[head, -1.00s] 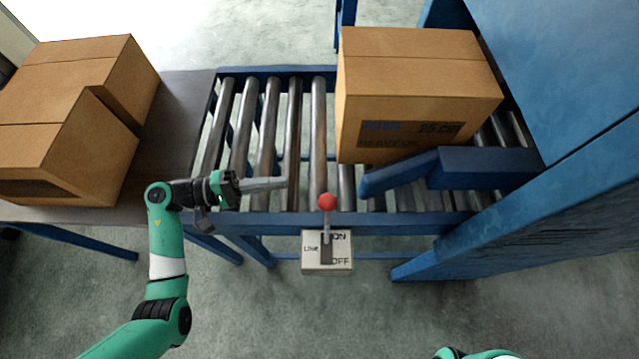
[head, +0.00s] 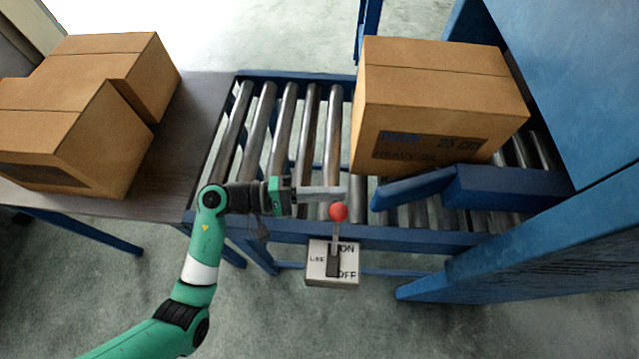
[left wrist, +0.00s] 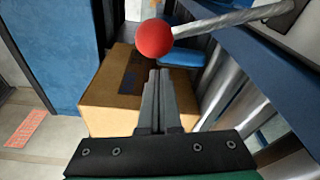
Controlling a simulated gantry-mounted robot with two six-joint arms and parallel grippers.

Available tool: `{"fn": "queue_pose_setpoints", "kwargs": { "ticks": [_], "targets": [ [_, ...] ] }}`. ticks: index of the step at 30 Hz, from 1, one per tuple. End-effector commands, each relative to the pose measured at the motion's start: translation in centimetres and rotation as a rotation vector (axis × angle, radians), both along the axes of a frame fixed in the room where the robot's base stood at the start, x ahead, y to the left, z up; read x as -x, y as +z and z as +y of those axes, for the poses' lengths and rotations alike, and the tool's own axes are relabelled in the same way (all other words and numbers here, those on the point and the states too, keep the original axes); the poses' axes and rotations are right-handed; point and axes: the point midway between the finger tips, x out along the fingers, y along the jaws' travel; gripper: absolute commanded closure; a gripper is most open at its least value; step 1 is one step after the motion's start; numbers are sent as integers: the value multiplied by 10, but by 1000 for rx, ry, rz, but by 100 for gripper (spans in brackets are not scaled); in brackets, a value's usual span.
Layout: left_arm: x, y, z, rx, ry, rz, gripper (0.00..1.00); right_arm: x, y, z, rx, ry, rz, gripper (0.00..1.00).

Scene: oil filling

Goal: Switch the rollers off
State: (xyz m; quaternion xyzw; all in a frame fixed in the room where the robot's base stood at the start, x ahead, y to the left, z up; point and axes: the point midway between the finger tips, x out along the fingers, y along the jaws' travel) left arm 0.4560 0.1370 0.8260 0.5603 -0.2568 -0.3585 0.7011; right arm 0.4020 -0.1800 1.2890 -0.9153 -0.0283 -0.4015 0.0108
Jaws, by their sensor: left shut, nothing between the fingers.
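The switch box (head: 318,272), marked LINE, ON and OFF, is fixed at the front edge of the roller conveyor. Its lever with a red ball knob (head: 339,212) points up, with the knob near the ON side. My left gripper (head: 345,193) is shut and empty, with its fingertips just behind the red knob, above the front rail. In the left wrist view the red knob (left wrist: 154,38) is just beyond the tips of the closed fingers (left wrist: 158,75); I cannot tell whether they touch. My right gripper is out of view.
A cardboard box (head: 435,100) stands on the metal rollers (head: 285,125), against a blue angled guide (head: 415,187). Other boxes (head: 85,140) stand on the dark table (head: 190,130) at left. A large blue machine (head: 590,80) closes off the right side.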

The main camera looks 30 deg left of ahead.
Motion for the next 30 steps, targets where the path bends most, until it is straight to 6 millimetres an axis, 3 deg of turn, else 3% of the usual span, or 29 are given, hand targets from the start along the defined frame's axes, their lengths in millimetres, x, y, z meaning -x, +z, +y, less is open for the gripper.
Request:
{"fn": "queue_pose_setpoints", "kwargs": {
  "ticks": [6, 30],
  "targets": [
    [15, 4, -4, 0, 1, 1, 100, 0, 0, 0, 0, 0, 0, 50],
    [22, 10, -15, 0, -14, 1, 100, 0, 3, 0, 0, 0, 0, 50]
  ]
}}
